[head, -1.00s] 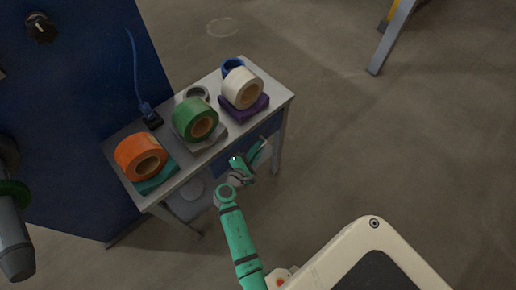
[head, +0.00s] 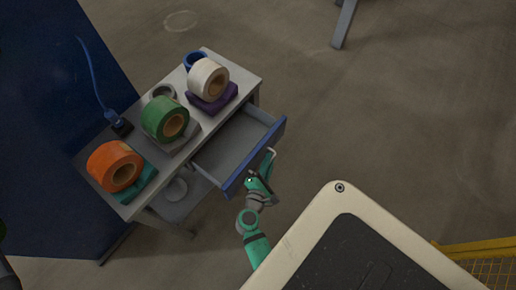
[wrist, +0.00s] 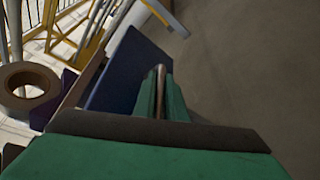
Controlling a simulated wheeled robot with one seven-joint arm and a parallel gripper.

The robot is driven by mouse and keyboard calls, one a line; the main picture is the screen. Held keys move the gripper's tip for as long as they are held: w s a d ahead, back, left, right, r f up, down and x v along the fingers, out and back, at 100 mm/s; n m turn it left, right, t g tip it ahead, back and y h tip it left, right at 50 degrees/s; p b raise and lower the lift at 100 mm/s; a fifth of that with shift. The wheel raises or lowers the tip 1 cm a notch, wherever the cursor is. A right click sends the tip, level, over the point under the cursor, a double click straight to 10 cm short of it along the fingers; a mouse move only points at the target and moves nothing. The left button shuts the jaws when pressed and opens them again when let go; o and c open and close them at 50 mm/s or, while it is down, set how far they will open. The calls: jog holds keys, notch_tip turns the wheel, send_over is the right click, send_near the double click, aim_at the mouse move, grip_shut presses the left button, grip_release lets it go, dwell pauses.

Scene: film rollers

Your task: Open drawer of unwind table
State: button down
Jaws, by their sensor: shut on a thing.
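The unwind table (head: 215,112) is a small grey table at the left of the head view. Its drawer (head: 228,145) stands open, pulled out toward me, with a blue front (head: 255,155) and a grey interior that looks empty. My green gripper (head: 263,172) is at the drawer front, shut on the drawer handle (head: 270,155). In the wrist view the handle (wrist: 160,80) is a thin bar between my fingers, beside the blue drawer front (wrist: 120,75).
On the tabletop are an orange roll (head: 115,166), a green roll (head: 165,119) and a white roll (head: 208,78) on coloured pads, plus a blue ring (head: 195,59). A blue cabinet (head: 50,130) stands at left. A yellow barrier (head: 480,255) is at lower right.

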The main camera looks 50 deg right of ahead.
jog(key=shift+s, duration=0.5)
jog(key=c, duration=1.8)
grip_release()
jog(key=shift+s+a, duration=0.1)
jog(key=v, duration=1)
jog(key=shift+s+a+r, duration=0.1)
jog(key=shift+a, duration=0.2)
